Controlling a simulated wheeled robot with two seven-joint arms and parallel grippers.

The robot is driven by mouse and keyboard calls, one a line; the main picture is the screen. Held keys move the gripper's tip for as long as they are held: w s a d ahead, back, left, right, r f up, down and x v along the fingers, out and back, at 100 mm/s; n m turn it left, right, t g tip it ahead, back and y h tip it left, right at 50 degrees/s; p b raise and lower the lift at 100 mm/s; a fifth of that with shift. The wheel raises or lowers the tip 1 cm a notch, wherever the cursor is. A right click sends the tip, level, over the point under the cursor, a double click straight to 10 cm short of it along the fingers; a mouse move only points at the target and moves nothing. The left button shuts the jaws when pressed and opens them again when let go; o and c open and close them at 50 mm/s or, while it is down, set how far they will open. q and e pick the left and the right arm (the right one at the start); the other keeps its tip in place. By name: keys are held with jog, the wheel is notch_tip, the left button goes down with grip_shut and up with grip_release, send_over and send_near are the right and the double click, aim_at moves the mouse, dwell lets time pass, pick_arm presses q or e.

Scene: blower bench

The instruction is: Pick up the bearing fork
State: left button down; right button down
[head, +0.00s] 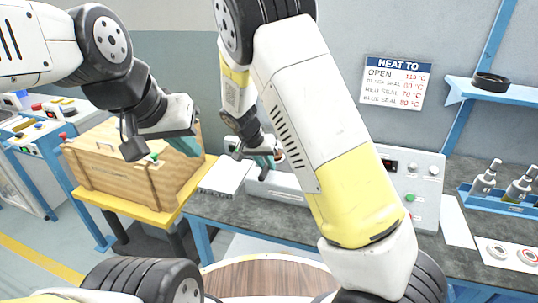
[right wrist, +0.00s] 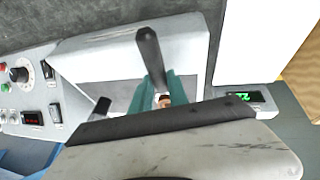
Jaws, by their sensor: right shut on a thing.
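My right gripper (head: 264,160) is over the grey unit on the bench, partly hidden by my own arm in the head view. In the right wrist view its teal fingers (right wrist: 153,95) are shut on a dark rod (right wrist: 150,55), which I take to be the handle of the bearing fork. The fork's far end cannot be made out. A small brownish piece (right wrist: 164,101) shows between the fingers. My left gripper (head: 184,145) hangs in front of the wooden crate, apparently empty; its finger gap cannot be made out.
The wooden crate (head: 115,168) stands on a yellow stand at the left. A control panel (head: 425,180) stands at the right. Bottles stand in a blue rack (head: 507,199) at far right.

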aim_at(266, 164)
jog(key=shift+r, duration=0.15)
notch_tip(266, 164, up, 10)
dwell(0.3)
dwell(0.4)
